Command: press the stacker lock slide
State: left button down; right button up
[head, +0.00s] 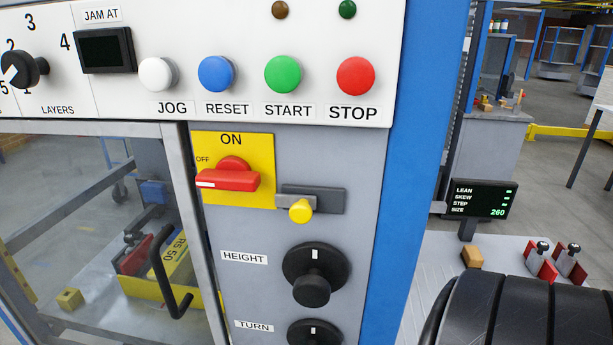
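The lock slide shows in the head view as a small grey bar with a round yellow knob (300,211) on a darker grey plate (329,199). The bar sits at the plate's left end, touching or very close to the yellow switch plate (262,150). On that plate is a red rotary switch (228,178), its handle lying roughly level, with its white-marked end to the left below the OFF label. Neither of my grippers is in view, and nothing touches the slide.
Above are white, blue, green and red buttons (356,76). Below are black HEIGHT (314,275) and TURN (314,333) knobs. A glazed door with a black handle (168,270) is left. A small display (480,200) stands right. A black ribbed shape fills the lower right corner. Space before the slide looks clear.

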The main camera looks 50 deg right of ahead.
aim_at(301, 206)
jog(key=l+z, duration=0.1)
jog(key=z, duration=0.4)
jog(key=l+z, duration=0.15)
jog(key=z, duration=0.35)
jog(key=k+j+z, duration=0.45)
jog(key=k, duration=0.3)
